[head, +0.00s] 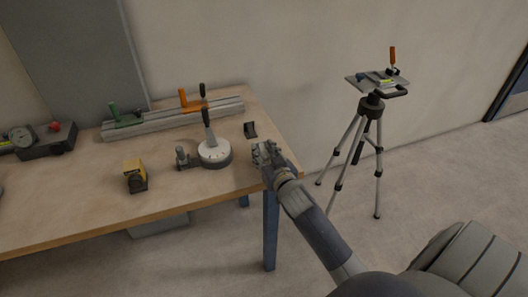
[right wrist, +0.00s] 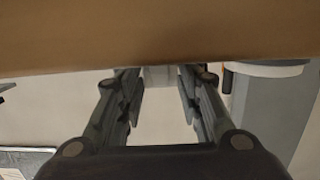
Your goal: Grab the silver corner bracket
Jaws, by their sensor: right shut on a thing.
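My right gripper (head: 263,152) is at the right end of the wooden table, by its edge. In the right wrist view its two fingers reach up toward a small pale grey piece (right wrist: 160,76) between the fingertips. The gripper is shut on this piece, which I take to be the silver corner bracket. Only a small part of it shows; the table's brown edge cuts across the top of that view. In the head view the fingers hide most of it. My left gripper is not in view.
On the table (head: 75,205), a small black piece (head: 250,130) lies just behind my right gripper. A round white-topped base with a lever (head: 214,152) stands to its left. A tripod (head: 371,110) stands on the floor at right, with open floor between.

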